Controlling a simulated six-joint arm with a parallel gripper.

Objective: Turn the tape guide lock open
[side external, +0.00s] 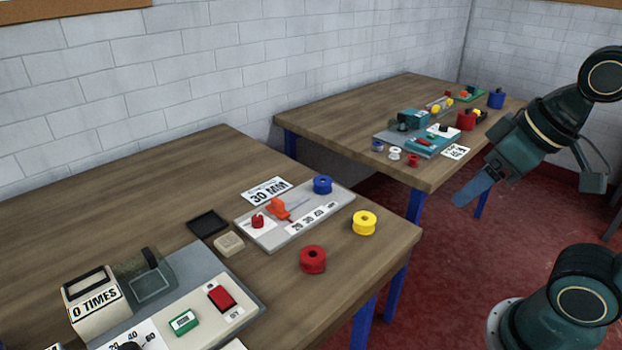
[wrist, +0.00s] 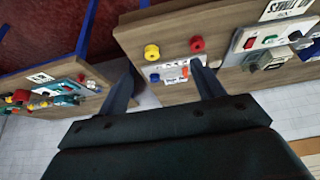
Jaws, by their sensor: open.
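The tape guide appears to be the grey plate (side external: 290,236) on the near table, with a width scale, an orange pointer (side external: 278,208) and a small red knob (side external: 257,221) that may be its lock. The knob's exact turn is too small to tell. My gripper (side external: 466,196) is in the air right of the near table, away from the plate, open with nothing between its fingers. In the wrist view its two fingers (wrist: 163,66) stand wide apart, with the orange pointer (wrist: 185,71) seen beyond them. The right finger hides part of the plate there.
A blue spool (side external: 322,185) sits at the plate's corner. Yellow (side external: 364,223) and red (side external: 313,260) spools stand by the front edge. A counter unit (side external: 95,296) is at left, a "30 MM" card (side external: 266,191) behind. The far table (side external: 320,115) holds more equipment.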

